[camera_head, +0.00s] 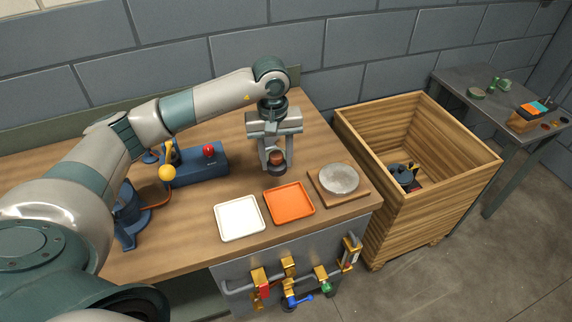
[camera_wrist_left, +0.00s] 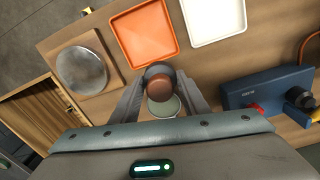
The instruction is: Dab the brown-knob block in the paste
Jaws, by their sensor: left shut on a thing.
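My left gripper (camera_head: 277,166) is shut on a dark block with a brown knob (camera_head: 277,157), over the back middle of the wooden bench. In the left wrist view the brown knob (camera_wrist_left: 158,88) faces the camera, between the fingers of the left gripper (camera_wrist_left: 159,92). A small pale round dish (camera_wrist_left: 165,107) shows just beside and beneath the block in that view; the block and gripper hide part of it. I cannot tell whether the block touches it, or whether it holds the paste. My right gripper is not in view.
An orange tray (camera_head: 289,203) and a white tray (camera_head: 240,218) lie in front. A grey round slab (camera_head: 339,179) sits on a wooden board to the right. A blue box with a red button (camera_head: 209,150) stands left. A wooden crate (camera_head: 470,172) stands beyond the bench's right end.

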